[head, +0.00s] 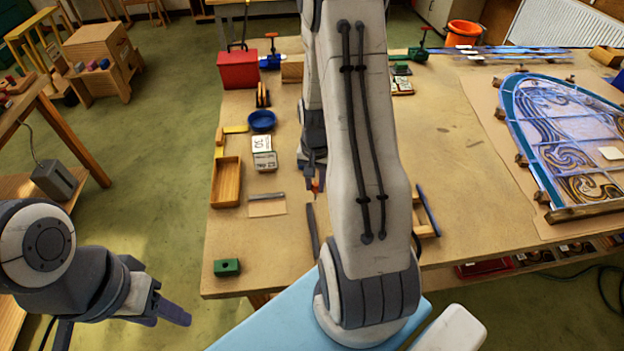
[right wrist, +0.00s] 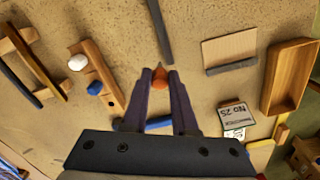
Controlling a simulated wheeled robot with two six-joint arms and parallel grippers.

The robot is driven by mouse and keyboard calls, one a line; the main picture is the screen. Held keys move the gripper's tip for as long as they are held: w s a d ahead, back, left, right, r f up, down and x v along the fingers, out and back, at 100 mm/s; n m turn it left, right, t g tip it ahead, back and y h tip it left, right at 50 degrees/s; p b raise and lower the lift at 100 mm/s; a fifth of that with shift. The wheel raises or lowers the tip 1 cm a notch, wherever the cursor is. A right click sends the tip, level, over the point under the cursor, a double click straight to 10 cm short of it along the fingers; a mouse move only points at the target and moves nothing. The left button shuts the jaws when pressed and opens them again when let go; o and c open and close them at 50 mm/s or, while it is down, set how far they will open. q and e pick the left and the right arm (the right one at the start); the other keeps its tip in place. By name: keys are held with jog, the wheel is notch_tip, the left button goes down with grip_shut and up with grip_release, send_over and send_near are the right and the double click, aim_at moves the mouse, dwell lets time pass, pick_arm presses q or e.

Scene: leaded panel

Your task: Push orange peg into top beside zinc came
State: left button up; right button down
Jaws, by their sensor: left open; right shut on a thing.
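My right gripper (right wrist: 160,76) is shut on the orange peg (right wrist: 160,82), whose rounded orange part shows between the fingertips in the right wrist view. In the head view the peg (head: 316,186) is a small orange spot, and my right arm covers much of that gripper. A dark grey strip (right wrist: 161,32), which looks like the zinc came, lies on the tan bench top (right wrist: 120,20) with its end close to the peg. It also shows in the head view (head: 312,230). Whether the peg touches the top I cannot tell. My left gripper (head: 172,312) is open and empty, off the bench's left front.
A wooden tray (head: 226,182), a small board with a grey strip (head: 267,206), labelled boxes (head: 264,160) and a green block (head: 227,267) lie to the left. A wooden rack (right wrist: 98,78) stands near the gripper. The leaded panel (head: 560,130) lies far right.

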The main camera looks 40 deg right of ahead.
aim_at(315, 193)
jog(key=shift+f+b, duration=2.1)
jog(key=shift+f, duration=0.75)
jog(key=shift+s+a+f+b, duration=0.1)
jog(key=shift+f+b, duration=0.35)
jog(key=shift+f, duration=0.25)
jog(key=c, duration=0.6)
grip_release()
